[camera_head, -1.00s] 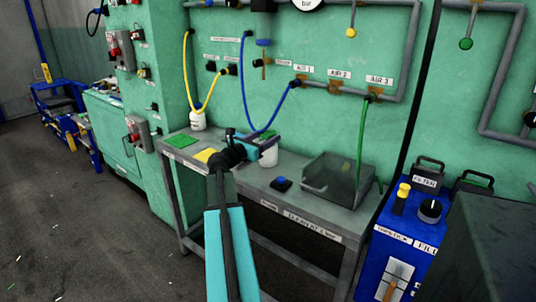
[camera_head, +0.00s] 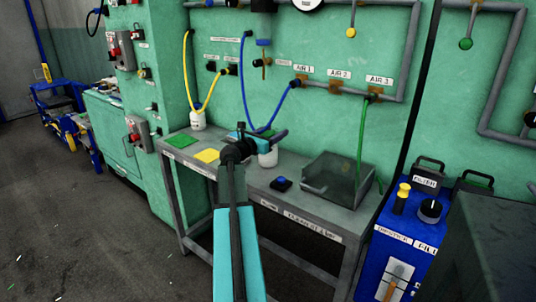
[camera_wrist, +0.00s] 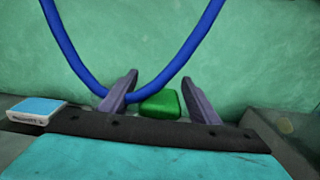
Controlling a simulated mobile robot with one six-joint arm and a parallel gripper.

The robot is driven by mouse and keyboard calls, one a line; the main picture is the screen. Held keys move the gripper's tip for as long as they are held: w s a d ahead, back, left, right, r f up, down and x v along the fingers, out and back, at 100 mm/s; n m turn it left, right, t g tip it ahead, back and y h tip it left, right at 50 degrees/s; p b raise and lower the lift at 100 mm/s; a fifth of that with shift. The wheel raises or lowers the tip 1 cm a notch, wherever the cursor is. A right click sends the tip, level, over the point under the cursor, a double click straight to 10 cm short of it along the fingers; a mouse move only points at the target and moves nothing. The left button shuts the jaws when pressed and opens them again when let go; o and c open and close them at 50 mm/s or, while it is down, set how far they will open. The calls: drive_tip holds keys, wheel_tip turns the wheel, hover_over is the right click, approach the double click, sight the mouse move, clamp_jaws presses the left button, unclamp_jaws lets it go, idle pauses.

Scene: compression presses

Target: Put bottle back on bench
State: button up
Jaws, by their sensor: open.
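A white bottle (camera_head: 268,157) stands upright on the grey bench (camera_head: 240,189), partly hidden behind my gripper. My gripper (camera_head: 262,136) is over the bench at about the height of the bottle's top, in front of the green wall. In the wrist view the gripper (camera_wrist: 160,78) is open, its two purple-grey fingers apart. A green block-like thing (camera_wrist: 160,104) shows beyond and between the fingers. The blue hose (camera_wrist: 75,55) loops down past the fingers. I cannot tell whether the fingers touch the bottle or the hose.
Another white bottle (camera_head: 198,120) with a yellow hose stands at the bench's back left. Green (camera_head: 182,141) and yellow (camera_head: 206,155) pads lie on the bench. A blue machine (camera_head: 405,235) stands beyond the bench.

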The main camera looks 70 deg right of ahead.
clamp_jaws()
idle(0.4)
drive_tip(key=shift+r, duration=0.15)
drive_tip(key=shift+a+r, duration=0.15)
drive_tip(key=shift+r, duration=0.4)
wheel_tip(320, 180, up, 6)
drive_tip(key=shift+a+p, duration=0.1)
drive_tip(key=shift+p, duration=0.35)
drive_tip(key=v, duration=1.9)
drive_tip(key=shift+a+f, duration=0.15)
drive_tip(key=shift+a, duration=0.05)
drive_tip(key=shift+w, duration=0.1)
